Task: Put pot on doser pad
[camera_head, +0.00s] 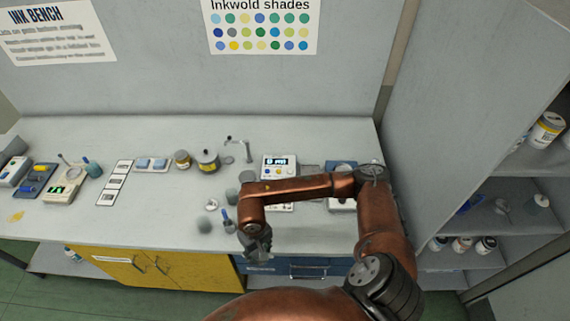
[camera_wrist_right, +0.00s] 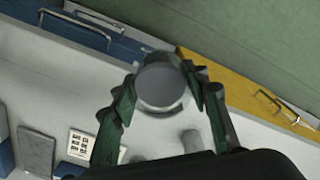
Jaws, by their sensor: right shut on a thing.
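My right gripper (camera_head: 257,243) hangs over the front edge of the bench in the head view, with its arm reaching in from the right. In the right wrist view the gripper (camera_wrist_right: 161,78) is shut on a grey round pot (camera_wrist_right: 162,88), with one dark green finger on each side. The pot is hardly visible in the head view, where the gripper covers it. A white device with a lit display (camera_head: 280,162) stands behind the arm; a curved spout (camera_head: 238,142) rises to its left. I cannot tell which surface is the doser pad. My left gripper is not in view.
A yellow cabinet (camera_head: 140,268) and blue drawers (camera_head: 320,270) are below. The shelf unit (camera_head: 500,215) is at right.

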